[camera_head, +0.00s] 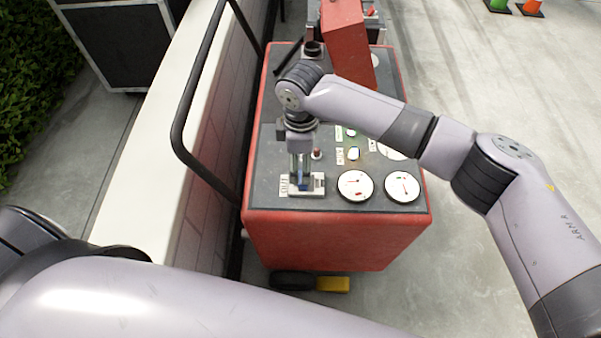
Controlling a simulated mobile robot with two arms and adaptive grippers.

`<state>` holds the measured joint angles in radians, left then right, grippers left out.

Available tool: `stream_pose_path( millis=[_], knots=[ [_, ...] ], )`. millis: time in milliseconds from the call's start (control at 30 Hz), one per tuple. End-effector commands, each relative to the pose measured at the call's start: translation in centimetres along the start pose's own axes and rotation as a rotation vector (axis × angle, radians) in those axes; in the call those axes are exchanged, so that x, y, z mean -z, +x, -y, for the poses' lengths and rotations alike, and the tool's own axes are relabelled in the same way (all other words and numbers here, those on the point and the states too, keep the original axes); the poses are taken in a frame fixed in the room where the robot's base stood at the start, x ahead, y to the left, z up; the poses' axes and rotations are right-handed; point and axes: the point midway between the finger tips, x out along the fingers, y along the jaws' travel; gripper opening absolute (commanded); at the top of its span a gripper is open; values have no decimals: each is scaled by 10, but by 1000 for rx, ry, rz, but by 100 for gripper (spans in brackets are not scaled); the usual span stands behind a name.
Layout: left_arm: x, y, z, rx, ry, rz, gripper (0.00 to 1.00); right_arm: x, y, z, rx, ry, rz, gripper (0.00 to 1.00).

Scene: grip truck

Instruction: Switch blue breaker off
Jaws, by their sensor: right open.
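The blue breaker (303,183) sits on a pale base plate at the front left of the dark panel (268,198) on top of a red machine (330,243). My right gripper (301,174) points down from above, open, with its fingers right at the breaker. The fingers partly hide the breaker, and I cannot tell whether they touch it or which way its lever stands. My left arm crosses the bottom of the view, and its gripper is out of the picture.
Two round white gauges (355,186) (403,186) lie right of the breaker. Small buttons (353,153) sit behind them. A black tubular rail (186,110) and a pale wall ledge (165,170) run along the left. A yellow block (333,284) lies below the machine.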

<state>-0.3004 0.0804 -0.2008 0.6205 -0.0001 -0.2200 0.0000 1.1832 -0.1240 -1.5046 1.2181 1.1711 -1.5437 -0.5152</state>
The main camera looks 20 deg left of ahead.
Motion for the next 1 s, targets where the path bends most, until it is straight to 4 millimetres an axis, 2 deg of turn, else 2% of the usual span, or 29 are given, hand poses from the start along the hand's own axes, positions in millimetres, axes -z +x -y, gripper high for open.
stream_pose_path(
  millis=[33,200,400,733,1000],
  knots=[
    [0,0,0,0,0,0,0,0,12,1,2,1,1,58],
    [0,0,-1,-1,0,0,0,0,42,1,1,0,1,58],
    [0,0,-1,-1,0,-1,0,0,61,0,0,1,0,58],
    [0,0,-1,-1,-1,-1,0,0,64,0,0,0,0,58],
    [0,0,0,-1,-1,0,0,0,64,0,-1,0,0,41]
  ],
)
